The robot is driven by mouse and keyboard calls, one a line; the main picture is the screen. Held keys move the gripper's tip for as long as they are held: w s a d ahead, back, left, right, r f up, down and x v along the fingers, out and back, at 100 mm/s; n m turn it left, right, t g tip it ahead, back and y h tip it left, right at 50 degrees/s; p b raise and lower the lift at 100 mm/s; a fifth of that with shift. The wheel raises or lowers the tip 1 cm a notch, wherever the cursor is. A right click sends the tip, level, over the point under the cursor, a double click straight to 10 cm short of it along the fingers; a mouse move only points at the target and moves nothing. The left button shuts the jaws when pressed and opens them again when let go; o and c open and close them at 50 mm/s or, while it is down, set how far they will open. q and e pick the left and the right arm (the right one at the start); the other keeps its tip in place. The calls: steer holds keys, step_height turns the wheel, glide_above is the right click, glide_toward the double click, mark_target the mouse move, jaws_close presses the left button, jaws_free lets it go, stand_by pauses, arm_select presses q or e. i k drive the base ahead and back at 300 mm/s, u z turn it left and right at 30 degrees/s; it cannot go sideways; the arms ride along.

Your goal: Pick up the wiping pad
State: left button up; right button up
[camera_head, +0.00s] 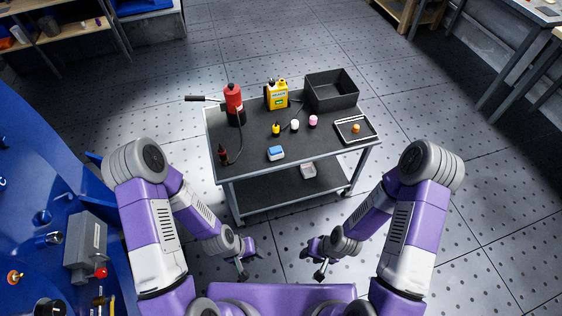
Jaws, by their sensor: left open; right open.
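A small blue and white block (275,153), which looks like the wiping pad, lies near the front edge of the cart's dark top (300,155). My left gripper (243,275) is open and empty, low in front of the cart and below the pad in the picture. My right gripper (319,275) is open and empty, in front of the cart and to the right of the left one. Both grippers are well apart from the pad. Nothing covers the pad.
A red bottle with a hose (234,105), a yellow can (277,94) and a black bin (331,90) stand at the back. Small bottles (294,125) stand mid-cart. A tray (354,131) is at right. Blue machinery (50,190) is at left.

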mark_target(275, 153)
steer(key=z, duration=0.65)
steer(key=i, duration=0.8)
steer(key=u, duration=0.65)
steer(key=i, duration=0.4)
steer(key=u, duration=0.05)
